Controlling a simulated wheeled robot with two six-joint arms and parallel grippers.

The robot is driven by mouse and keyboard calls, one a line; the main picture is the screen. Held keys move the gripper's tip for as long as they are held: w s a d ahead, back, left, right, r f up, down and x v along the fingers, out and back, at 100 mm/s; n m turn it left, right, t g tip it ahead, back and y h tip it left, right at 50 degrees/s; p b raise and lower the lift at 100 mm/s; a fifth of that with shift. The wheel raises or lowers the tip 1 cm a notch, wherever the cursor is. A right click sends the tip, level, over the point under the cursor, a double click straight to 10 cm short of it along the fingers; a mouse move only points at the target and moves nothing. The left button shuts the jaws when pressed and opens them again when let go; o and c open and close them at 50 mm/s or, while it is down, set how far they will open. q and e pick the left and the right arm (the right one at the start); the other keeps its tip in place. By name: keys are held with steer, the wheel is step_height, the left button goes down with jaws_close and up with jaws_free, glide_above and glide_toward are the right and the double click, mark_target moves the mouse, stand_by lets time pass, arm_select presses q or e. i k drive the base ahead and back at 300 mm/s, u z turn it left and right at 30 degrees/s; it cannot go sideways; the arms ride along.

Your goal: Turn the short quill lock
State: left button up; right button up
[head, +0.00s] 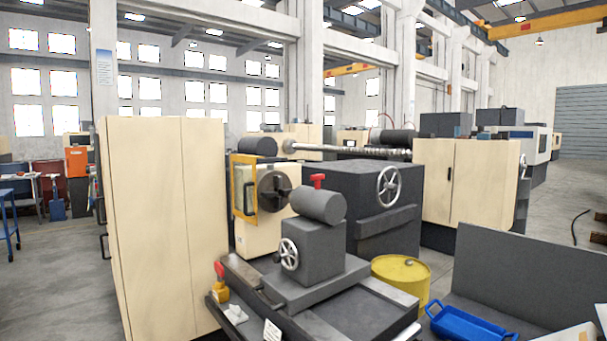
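A small red knob (318,181) stands upright on top of a short, thick grey barrel (320,206). The barrel lies on a grey block (305,252) with a spoked silver handwheel (289,254) on its front. I cannot tell from its shape which way the red knob is turned. A second red-topped item (219,270) with a yellow lower part sits at the left end of the machine bed. Neither of my grippers is in view.
A dark chuck (273,191) with a yellow-framed guard (244,188) is behind the barrel. A tall cream cabinet (165,225) stands at left. A yellow drum (400,277) and a blue tray (467,325) are at right. Open floor lies far left.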

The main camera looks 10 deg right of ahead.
mark_target(316, 178)
steer(key=u, duration=0.65)
steer(key=i, duration=0.9)
steer(key=u, duration=0.65)
steer(key=i, duration=0.9)
steer(key=z, duration=0.7)
steer(key=i, duration=0.7)
steer(key=z, duration=0.8)
